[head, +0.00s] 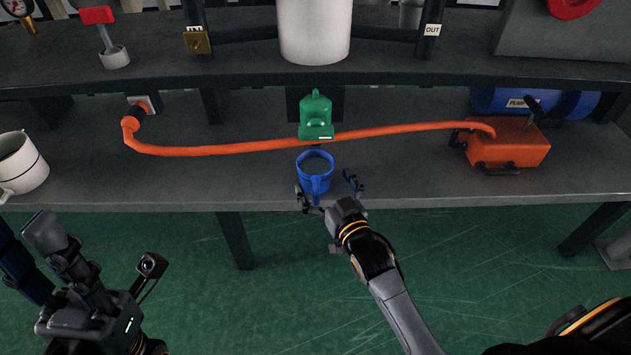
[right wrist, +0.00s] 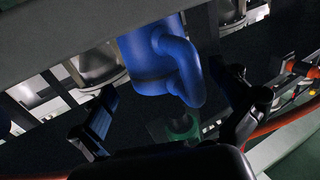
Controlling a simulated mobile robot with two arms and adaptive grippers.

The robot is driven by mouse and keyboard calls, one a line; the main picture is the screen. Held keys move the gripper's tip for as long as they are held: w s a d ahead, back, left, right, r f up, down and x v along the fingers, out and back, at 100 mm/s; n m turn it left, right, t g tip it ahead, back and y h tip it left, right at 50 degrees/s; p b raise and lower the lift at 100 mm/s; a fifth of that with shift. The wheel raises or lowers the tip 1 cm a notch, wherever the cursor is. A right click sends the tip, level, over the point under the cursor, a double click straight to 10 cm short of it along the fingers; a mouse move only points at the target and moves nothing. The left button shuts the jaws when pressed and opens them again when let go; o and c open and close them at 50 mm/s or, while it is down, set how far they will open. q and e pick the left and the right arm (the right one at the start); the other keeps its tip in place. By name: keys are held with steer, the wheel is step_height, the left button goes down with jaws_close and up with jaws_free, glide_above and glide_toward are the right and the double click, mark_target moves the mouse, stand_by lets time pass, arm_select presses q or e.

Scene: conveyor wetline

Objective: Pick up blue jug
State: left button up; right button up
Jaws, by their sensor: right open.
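The blue jug (head: 314,168) stands upright on the grey bench near its front edge, with its handle toward me. My right gripper (head: 328,194) is open, with one finger on each side of the jug's handle side. In the right wrist view the jug (right wrist: 150,62) and its handle show between the open fingers (right wrist: 170,115); I cannot tell whether either finger touches it. My left gripper (head: 62,258) is at the lower left, in front of the bench and away from the jug; its finger opening is unclear.
An orange hose (head: 220,149) runs across the bench to an orange pump box (head: 508,144) at right. A white pot (head: 22,162) is at far left. A shelf (head: 180,60) overhangs behind. Bench space beside the jug is clear.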

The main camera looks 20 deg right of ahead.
mark_target(323, 178)
steer(key=w, duration=0.3)
steer(key=shift+w+a+f+b, duration=0.1)
steer(key=shift+w+b, duration=0.05)
steer(key=shift+b, duration=0.25)
steer(key=shift+c, duration=0.4)
steer(key=c, duration=1.4)
steer(key=shift+c, duration=0.8)
steer(key=shift+r, duration=0.25)
